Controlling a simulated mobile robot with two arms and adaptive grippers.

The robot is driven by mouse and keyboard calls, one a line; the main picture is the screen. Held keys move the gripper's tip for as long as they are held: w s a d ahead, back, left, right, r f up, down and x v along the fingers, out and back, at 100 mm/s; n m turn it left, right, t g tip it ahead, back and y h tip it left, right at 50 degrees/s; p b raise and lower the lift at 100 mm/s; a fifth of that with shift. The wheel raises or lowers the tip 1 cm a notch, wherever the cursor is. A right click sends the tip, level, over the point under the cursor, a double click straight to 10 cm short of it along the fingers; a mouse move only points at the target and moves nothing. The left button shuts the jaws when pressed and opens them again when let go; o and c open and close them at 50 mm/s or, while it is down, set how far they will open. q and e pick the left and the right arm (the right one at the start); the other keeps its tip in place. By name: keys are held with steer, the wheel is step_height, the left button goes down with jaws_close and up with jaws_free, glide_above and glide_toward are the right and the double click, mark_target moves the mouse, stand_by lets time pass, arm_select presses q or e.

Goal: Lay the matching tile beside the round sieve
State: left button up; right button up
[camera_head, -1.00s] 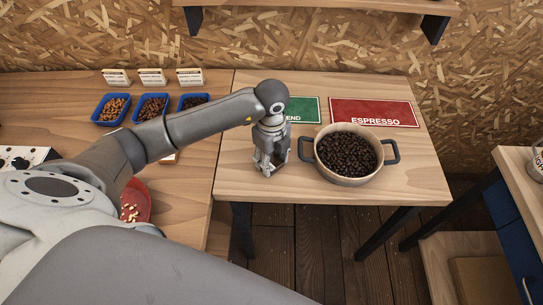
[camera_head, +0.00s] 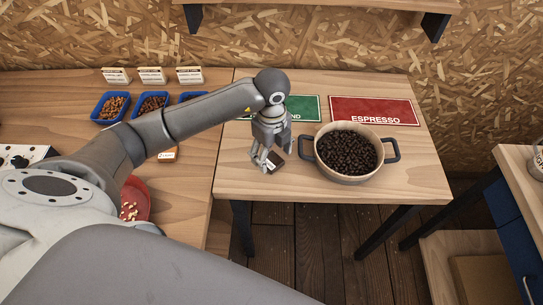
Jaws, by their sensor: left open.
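The round sieve (camera_head: 346,178) has a tan rim and two dark handles. It is full of dark beans (camera_head: 346,152) and stands on the right-hand table. A small dark tile with a pale patch (camera_head: 272,163) is just left of the sieve, apart from its left handle. My left gripper (camera_head: 273,166) is open with its fingers around this tile, low over the table. The fingers hide part of the tile, so I cannot tell if they touch it. Another tile (camera_head: 168,155), orange with a white label, lies on the left table. My right gripper is out of view.
A red ESPRESSO mat (camera_head: 374,108) and a partly hidden green mat (camera_head: 304,106) lie behind the sieve. Blue trays of beans (camera_head: 110,108) and small cards (camera_head: 152,76) stand at the back left. A red plate (camera_head: 135,190) holds pale beans. The table front is clear.

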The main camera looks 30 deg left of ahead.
mark_target(272, 161)
arm_select(q)
step_height(272, 161, up, 10)
steer(key=b, duration=0.1)
steer(key=shift+d+f, duration=0.1)
stand_by(0.3)
